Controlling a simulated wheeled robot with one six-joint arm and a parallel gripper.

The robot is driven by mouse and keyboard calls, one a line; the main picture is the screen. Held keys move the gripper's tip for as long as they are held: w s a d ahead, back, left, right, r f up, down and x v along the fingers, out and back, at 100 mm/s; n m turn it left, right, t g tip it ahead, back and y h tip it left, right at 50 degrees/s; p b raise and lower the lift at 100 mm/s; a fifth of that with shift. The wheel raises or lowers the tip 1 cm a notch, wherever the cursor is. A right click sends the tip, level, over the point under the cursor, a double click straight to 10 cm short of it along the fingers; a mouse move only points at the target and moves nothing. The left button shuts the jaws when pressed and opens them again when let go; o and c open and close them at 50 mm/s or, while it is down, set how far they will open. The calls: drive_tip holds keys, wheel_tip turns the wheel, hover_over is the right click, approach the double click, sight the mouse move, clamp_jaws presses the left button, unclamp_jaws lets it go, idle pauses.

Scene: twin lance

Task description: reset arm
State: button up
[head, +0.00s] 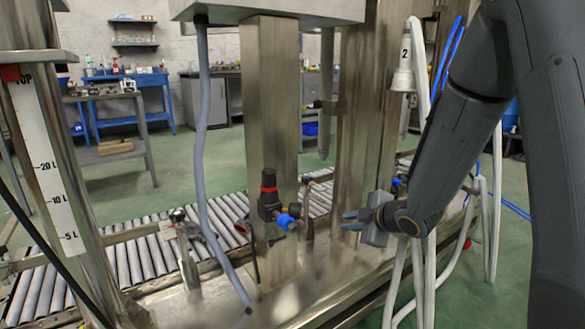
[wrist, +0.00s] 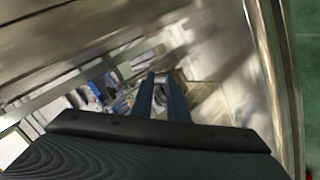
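In the wrist view my gripper (wrist: 161,85) also shows two separate blue fingers, pointing away from the camera past the dark wrist housing. The arm is bent, coming down from the upper right.
Pale hoses (head: 429,270) hang close by my wrist. A roller conveyor (head: 130,255) runs behind. Blue benches (head: 130,100) stand far back on green floor.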

drive_tip(key=s+d+f+m+g+h, duration=0.15)
drive_tip(key=s+m+g, duration=0.25)
drive_tip(key=s+m, duration=0.6)
drive_tip(key=s+d+m+g+h, duration=0.25)
drive_tip(key=s+m, duration=0.45)
drive_tip(key=s, duration=0.8)
drive_tip(key=s+a+r+n+g+y+p, duration=0.1)
drive_tip(key=s+a+r+n+g, duration=0.15)
drive_tip(key=s+a+r, duration=0.5)
drive_tip(key=s+a+r+n+g, duration=0.15)
drive_tip(key=s+a+n, duration=0.25)
drive_tip(key=s+a, duration=0.75)
drive_tip(key=d+r+m+p, duration=0.2)
drive_tip(key=d+r+p, duration=0.4)
drive_tip(key=r+p, duration=0.3)
drive_tip(key=w+d+r+m+h+p, duration=0.1)
drive_tip(key=d+r+m+p, duration=0.1)
drive_tip(key=d+r+p, duration=0.4)
drive_tip(key=w+d+r+m+p, duration=0.1)
drive_tip(key=d+r+p, duration=0.5)
drive_tip(key=r+p, duration=0.8)
drive_tip(key=shift+r+m+h+p, duration=0.35)
drive_tip(key=shift+m+p, duration=0.4)
drive_tip(key=shift+p, duration=3.85)
drive_tip(key=shift+f, duration=0.1)
